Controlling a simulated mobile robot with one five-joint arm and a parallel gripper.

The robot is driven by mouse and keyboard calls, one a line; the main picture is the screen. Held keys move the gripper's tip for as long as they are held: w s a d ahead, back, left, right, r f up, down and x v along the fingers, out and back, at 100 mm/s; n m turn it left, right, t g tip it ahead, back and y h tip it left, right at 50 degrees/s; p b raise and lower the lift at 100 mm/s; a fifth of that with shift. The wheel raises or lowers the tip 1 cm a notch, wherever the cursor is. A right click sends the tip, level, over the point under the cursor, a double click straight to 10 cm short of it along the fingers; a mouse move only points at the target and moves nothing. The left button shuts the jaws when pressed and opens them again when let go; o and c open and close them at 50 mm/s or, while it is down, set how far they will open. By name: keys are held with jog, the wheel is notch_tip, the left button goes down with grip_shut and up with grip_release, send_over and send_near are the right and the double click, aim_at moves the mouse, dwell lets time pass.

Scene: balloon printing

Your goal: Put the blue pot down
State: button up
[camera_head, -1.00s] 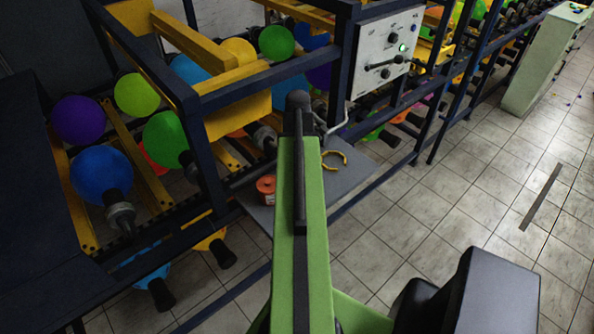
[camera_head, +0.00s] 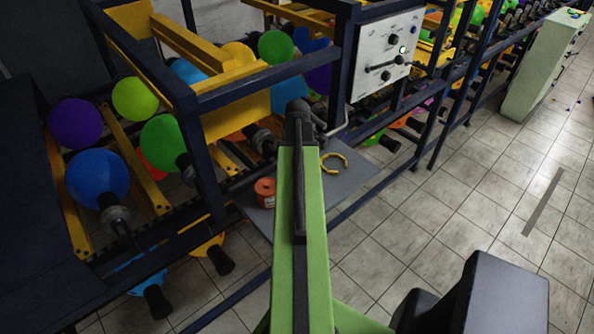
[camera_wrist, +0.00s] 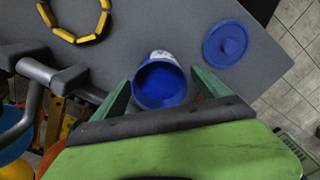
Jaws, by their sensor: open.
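The blue pot (camera_wrist: 160,85) stands open-topped on the grey table (camera_wrist: 190,20) in the wrist view, with a white label on its far side. My gripper (camera_wrist: 161,78) is open, with one green finger on each side of the pot. A narrow gap shows on the right; on the left I cannot tell whether finger and pot touch. A blue lid (camera_wrist: 226,42) lies flat on the table to the right of the pot. In the head view my arm hides the pot and my gripper.
A yellow segmented ring (camera_head: 333,163) lies on the table, also seen in the wrist view (camera_wrist: 76,18). An orange pot (camera_head: 265,192) stands at the table's left. Dark blue frame posts and balloons (camera_head: 97,178) crowd the left. Tiled floor (camera_head: 440,220) is free at right.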

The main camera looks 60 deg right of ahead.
notch_tip(320, 180, up, 12)
jog(key=p, duration=1.2)
jog(key=shift+r, duration=0.15)
